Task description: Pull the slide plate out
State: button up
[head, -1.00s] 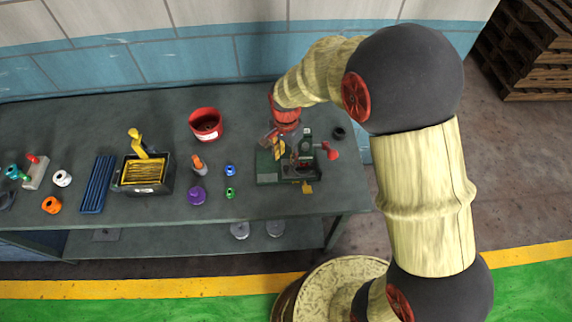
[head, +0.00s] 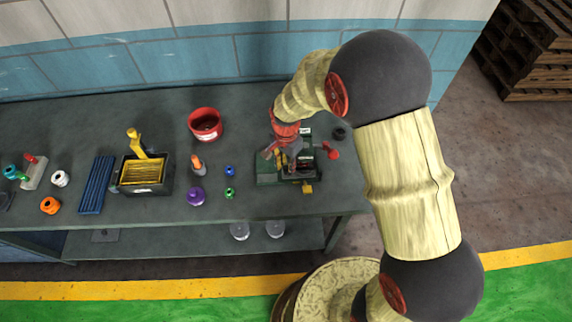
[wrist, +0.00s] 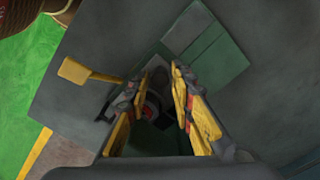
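The capstan drum device has a green base (head: 268,178) and stands near the right end of the bench. A small yellow tab (head: 307,188) sticks out at its front; it also shows in the wrist view (wrist: 76,71), on a thin stem. I cannot tell for sure whether this tab belongs to the slide plate. My gripper (head: 288,160) points down over the middle of the device and hides part of it. In the wrist view my gripper (wrist: 160,92) is open, with a gap between its yellow-padded fingers. A dark part with a red ring shows between them. The tab is outside the fingers.
A red knob (head: 333,153) is at the device's right, with a small black ring (head: 339,134) behind it. Blue (head: 230,170) and green (head: 229,193) small parts and a red pot (head: 205,125) stand to the left. The bench's front edge is close to the device.

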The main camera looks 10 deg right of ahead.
grip_shut()
dwell(0.5)
jog(key=a, duration=0.9)
jog(key=shift+w+a+r, duration=0.1)
jog(key=shift+w+a, duration=0.05)
jog(key=shift+w, duration=0.05)
jog(key=shift+o, duration=0.9)
grip_release()
jog(key=shift+a, duration=0.2)
jog(key=shift+o, duration=1.1)
jog(key=shift+d, duration=0.1)
notch_tip(320, 180, up, 12)
